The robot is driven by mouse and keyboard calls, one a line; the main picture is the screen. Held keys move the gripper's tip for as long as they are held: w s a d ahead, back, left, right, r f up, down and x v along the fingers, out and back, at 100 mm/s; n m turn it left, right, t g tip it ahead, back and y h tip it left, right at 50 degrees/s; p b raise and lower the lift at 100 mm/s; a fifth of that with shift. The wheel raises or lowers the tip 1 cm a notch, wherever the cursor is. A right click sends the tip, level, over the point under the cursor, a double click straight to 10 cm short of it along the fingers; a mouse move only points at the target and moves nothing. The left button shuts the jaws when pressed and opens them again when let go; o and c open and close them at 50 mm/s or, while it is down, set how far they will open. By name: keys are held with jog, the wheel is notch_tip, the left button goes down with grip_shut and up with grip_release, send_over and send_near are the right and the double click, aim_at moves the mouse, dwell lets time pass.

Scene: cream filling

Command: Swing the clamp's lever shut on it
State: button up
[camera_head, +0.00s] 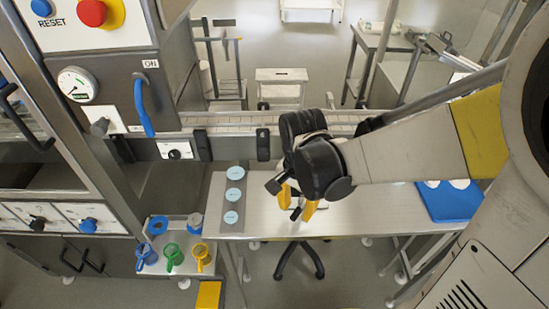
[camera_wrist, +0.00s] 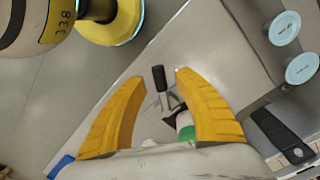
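My gripper (camera_head: 296,206) is over the left part of the metal table, its yellow fingers pointing down. In the wrist view my gripper (camera_wrist: 159,78) is open, with a wide gap between the fingers. The clamp (camera_wrist: 171,107) shows in that gap, with a black-handled lever (camera_wrist: 160,77) and thin metal links. The lever's handle stands away from the clamp's body, and neither finger clearly touches it. A green and white part (camera_wrist: 187,132) shows below the clamp, partly hidden by my gripper. In the head view my gripper mostly hides the clamp.
The metal table (camera_head: 345,222) has a grey strip with several blue-topped discs (camera_head: 235,173) at its left end. A blue tray (camera_head: 450,200) lies at its right end. A conveyor runs behind. Coloured jugs (camera_head: 174,256) stand on a low shelf at left. A machine (camera_head: 90,150) stands further left.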

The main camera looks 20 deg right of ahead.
jog(key=shift+f, duration=0.65)
grip_shut()
